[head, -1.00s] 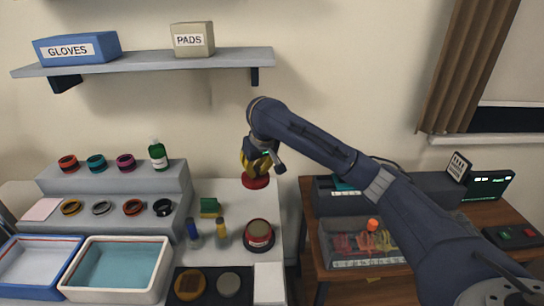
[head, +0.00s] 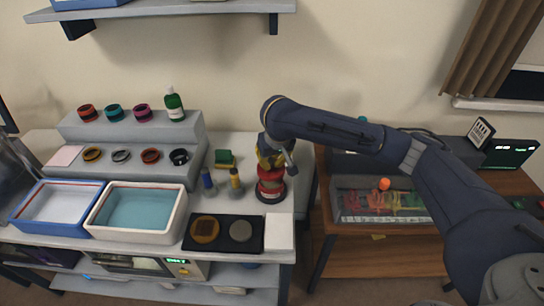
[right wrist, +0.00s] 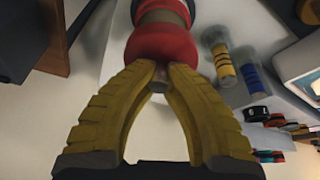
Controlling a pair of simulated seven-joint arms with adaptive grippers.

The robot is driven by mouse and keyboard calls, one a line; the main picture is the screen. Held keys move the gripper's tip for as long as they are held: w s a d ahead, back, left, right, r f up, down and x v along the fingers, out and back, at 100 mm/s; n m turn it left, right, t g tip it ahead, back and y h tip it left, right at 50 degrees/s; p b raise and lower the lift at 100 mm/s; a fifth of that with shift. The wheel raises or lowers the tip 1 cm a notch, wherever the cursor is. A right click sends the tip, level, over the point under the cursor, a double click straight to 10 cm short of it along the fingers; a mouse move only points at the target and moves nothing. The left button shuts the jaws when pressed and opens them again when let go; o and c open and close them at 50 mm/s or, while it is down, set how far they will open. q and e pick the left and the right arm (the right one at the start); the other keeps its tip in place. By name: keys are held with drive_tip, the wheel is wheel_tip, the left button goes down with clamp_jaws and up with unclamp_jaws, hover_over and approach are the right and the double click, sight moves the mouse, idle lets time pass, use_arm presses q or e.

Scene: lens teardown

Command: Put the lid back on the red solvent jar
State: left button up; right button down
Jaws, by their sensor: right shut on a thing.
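The red solvent jar (head: 270,194) stands upright on the bench near its right edge, with a dark base. My right gripper (head: 271,160) is directly above it, pointing down, shut on the red lid (head: 272,175). In the right wrist view the yellow fingers (right wrist: 158,72) close on a small grey knob on the red lid (right wrist: 160,52), and part of the jar (right wrist: 162,17) shows beyond it. The lid lines up over the jar's top. I cannot tell whether it touches or hovers just above. My left gripper is not in view.
A black mat (head: 222,245) with two discs and a white pad (head: 280,232) lie in front. A cream tray (head: 178,222) is further left.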

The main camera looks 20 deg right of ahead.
sight(272, 169)
drive_tip(key=shift+f, duration=2.1)
drive_tip(key=shift+f, duration=0.25)
idle(1.1)
drive_tip(key=c, duration=0.8)
unclamp_jaws()
drive_tip(key=shift+r, duration=3.45)
drive_tip(key=shift+c, duration=0.4)
clamp_jaws()
